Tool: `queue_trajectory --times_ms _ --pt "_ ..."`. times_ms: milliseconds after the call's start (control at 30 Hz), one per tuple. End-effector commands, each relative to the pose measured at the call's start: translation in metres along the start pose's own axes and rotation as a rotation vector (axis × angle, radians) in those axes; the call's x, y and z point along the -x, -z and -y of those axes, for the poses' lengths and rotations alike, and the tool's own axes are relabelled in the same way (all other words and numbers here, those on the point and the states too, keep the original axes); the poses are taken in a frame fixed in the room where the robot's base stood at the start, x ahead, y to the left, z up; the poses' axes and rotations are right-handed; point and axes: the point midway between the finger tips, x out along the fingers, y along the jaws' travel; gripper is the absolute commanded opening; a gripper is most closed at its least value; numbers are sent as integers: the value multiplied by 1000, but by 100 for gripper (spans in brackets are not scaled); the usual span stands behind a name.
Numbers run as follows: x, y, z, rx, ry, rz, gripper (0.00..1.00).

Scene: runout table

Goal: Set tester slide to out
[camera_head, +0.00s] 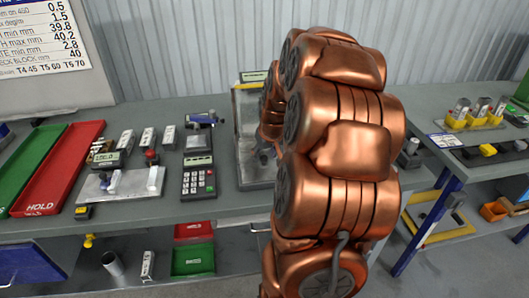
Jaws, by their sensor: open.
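I cannot tell for certain which fixture has the tester slide. A low silver fixture (122,186) lies on the bench at the left, with a red-topped knob (152,157) at its back right and a small display (105,160) behind it. A taller grey fixture (250,110) with a display on top stands in the middle, and my copper arm hides its right part. My gripper is not clearly visible; my arm covers that area. No slide position can be read.
A red HOLD tray (62,165) and a green tray (30,160) lie at the left. A keypad device (198,180) stands between the two fixtures. Yellow holders (455,122) stand on the right bench. A lower shelf carries a green bin (193,260).

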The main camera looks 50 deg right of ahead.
Motion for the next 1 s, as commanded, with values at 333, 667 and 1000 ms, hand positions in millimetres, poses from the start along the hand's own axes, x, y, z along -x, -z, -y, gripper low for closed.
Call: queue_trajectory --times_ms 333,667,1000 --pt "-3 0 0 0 0 -1 51" --pt "-2 0 0 0 0 -1 17" --pt "-2 0 0 0 0 -1 0"
